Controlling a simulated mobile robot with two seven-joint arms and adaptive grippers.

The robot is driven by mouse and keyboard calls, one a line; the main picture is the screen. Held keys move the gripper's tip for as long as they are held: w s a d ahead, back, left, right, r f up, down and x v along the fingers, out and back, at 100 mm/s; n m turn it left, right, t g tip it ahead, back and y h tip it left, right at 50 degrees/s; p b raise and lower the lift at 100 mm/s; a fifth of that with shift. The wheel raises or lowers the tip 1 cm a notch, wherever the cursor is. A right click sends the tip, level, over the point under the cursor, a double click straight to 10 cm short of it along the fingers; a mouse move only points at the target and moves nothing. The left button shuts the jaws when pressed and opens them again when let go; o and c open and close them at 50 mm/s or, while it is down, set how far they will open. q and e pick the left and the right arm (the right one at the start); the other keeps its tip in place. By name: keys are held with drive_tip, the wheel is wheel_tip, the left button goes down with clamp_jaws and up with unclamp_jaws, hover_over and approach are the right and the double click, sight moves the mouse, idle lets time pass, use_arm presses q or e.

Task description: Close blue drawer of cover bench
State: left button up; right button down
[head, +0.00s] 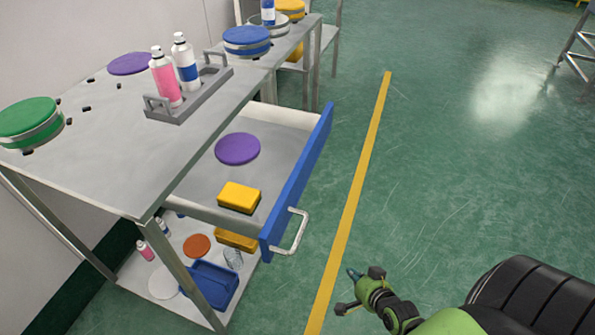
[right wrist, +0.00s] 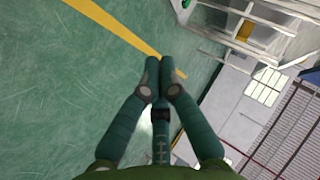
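The blue-fronted drawer (head: 303,180) of the metal bench (head: 120,165) is pulled out to the right and stands open in the head view. Its pale bar handle (head: 294,236) sits at the near end of the blue front. Inside lie a purple disc (head: 238,148) and a yellow block (head: 239,197). My right gripper (head: 350,290) is below and to the right of the handle, apart from it, over the floor. In the right wrist view, its fingertips (right wrist: 160,66) are together with nothing visible between them. My left gripper is out of view.
A grey carrier (head: 188,98) with a pink and a white-blue bottle, a green round container (head: 28,122) and small black parts are on the benchtop. A blue bin (head: 210,284) is on the lower shelf. Green floor with a yellow line (head: 355,195) is clear right of the drawer.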

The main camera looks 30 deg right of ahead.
drive_tip(key=w+d+r+m+t+b, duration=0.25)
drive_tip(key=w+r+m+t, duration=0.2)
drive_tip(key=r, duration=0.75)
drive_tip(key=m+t+b, duration=0.1)
drive_tip(key=m+t, duration=0.2)
approach(316, 152)
drive_tip(key=w, duration=0.5)
drive_tip(key=shift+r+p, duration=0.15)
drive_tip(key=shift+p, duration=0.25)
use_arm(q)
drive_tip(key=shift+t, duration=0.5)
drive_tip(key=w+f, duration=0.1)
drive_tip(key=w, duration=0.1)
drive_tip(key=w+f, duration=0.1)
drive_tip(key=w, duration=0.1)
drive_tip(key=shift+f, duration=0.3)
